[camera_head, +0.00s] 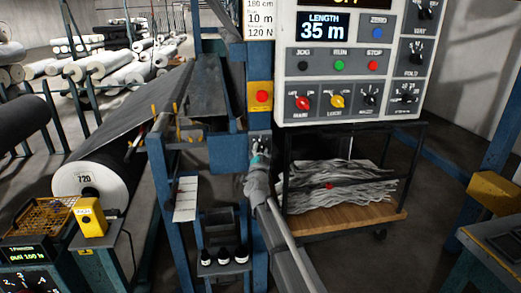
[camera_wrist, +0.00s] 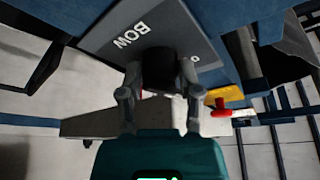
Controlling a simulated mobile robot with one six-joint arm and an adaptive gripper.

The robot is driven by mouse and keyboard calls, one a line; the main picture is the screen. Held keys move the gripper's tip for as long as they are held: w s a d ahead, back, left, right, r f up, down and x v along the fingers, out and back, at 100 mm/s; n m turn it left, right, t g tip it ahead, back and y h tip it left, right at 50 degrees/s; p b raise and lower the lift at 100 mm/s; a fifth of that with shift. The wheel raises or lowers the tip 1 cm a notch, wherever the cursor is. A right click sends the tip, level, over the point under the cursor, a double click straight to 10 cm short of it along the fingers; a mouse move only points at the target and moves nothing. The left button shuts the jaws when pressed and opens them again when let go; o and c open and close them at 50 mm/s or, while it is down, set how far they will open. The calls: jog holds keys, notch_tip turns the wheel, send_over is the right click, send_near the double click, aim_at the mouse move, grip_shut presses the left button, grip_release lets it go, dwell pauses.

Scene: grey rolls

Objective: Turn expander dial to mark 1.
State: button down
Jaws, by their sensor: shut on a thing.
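The expander dial is a black knob (camera_wrist: 158,65) on a grey plate (camera_wrist: 120,38) lettered BOW, seen close in the wrist view. A small mark that looks like 0 shows on the plate to the right of the knob. My gripper (camera_wrist: 160,84) is shut on the knob, with one finger on each side of it. The knob's pointer and the other marks are hidden or too unclear to read. In the head view my gripper (camera_head: 259,158) is at the small plate (camera_head: 258,139) on the blue post, and my arm covers the post below.
A yellow box with a red button (camera_head: 261,96) is just above the plate. A large control panel (camera_head: 345,75) stands at upper right, above a black cart (camera_head: 345,222) holding grey strips. A large roll (camera_head: 90,185) is at left, with bottles (camera_head: 224,256) on a low shelf.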

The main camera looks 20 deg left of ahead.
jog(key=shift+w+r+m+h+p, duration=0.1)
jog(key=shift+m+h+p, duration=0.35)
jog(key=shift+m, duration=0.75)
jog(key=shift+c, duration=1.4)
grip_release()
jog(key=shift+n+y+b, duration=0.25)
jog(key=shift+n+b, duration=0.2)
jog(key=shift+n, duration=0.15)
